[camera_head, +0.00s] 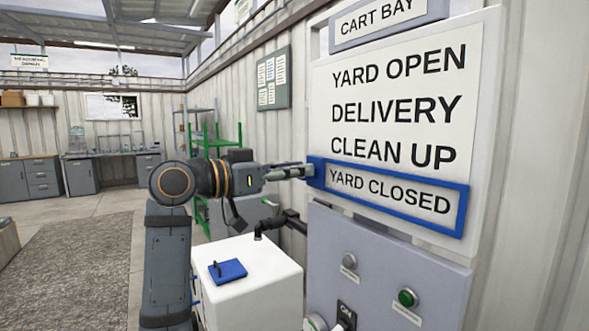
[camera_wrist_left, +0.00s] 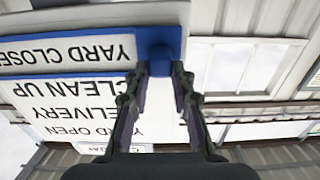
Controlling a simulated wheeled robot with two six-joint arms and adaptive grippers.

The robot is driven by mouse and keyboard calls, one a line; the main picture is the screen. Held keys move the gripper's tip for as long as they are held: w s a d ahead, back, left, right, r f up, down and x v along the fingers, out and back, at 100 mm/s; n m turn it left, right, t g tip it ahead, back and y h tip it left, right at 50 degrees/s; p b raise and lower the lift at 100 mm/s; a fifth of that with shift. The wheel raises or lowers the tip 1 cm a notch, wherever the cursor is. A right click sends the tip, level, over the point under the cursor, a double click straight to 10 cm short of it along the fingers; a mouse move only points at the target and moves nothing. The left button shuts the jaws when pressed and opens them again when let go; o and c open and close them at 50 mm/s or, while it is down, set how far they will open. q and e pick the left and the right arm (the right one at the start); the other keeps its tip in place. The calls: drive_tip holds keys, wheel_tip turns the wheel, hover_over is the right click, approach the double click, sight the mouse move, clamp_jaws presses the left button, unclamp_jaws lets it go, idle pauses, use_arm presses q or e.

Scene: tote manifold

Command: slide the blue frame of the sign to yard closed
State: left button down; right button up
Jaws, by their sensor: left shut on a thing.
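The sign board (camera_head: 400,95) on the right lists YARD OPEN, DELIVERY, CLEAN UP and YARD CLOSED in black letters. The blue frame (camera_head: 390,215) is around the YARD CLOSED line at the bottom of the list. My left gripper (camera_head: 308,171) reaches in from the left and is shut on the frame's left end. In the left wrist view, which is upside down, the fingers of my left gripper (camera_wrist_left: 158,76) are on the blue end piece of the frame (camera_wrist_left: 160,45). My right gripper is not in view.
A grey panel (camera_head: 385,265) with a green button (camera_head: 407,298) and a grey button (camera_head: 349,260) is below the sign. A white box (camera_head: 250,285) with a blue plate (camera_head: 228,271) on top stands beneath my left arm. Green shelving (camera_head: 215,140) stands behind.

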use_arm(q)
drive_tip(key=c, duration=1.1)
unclamp_jaws()
drive_tip(key=v, duration=1.2)
